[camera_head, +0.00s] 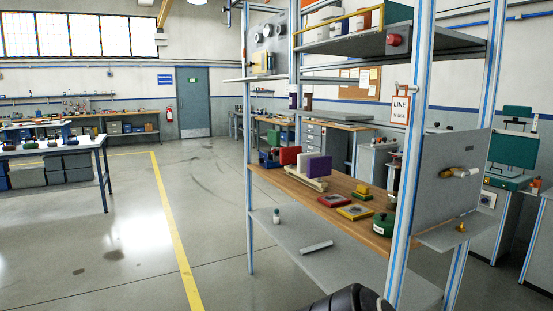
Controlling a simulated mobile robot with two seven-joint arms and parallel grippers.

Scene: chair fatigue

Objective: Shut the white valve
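A brass-coloured fitting with a white, knob-like end (467,173) is on the grey side panel (432,190) at the right of the shelf frame. It looks like the white valve, but it is too small to tell whether it is open or shut. A small yellow piece (461,227) is lower on the same side, by a grey ledge. Neither of my grippers shows in this view. A dark rounded shape at the bottom edge is cut off, and I cannot tell what it is.
A metal shelf frame with blue-striped posts (408,170) stands close by. Its wooden shelf (290,178) holds coloured blocks and a green round object (384,224). A "LINE" sign (400,108) hangs on a post. Open floor (135,230) with a yellow line lies to the left.

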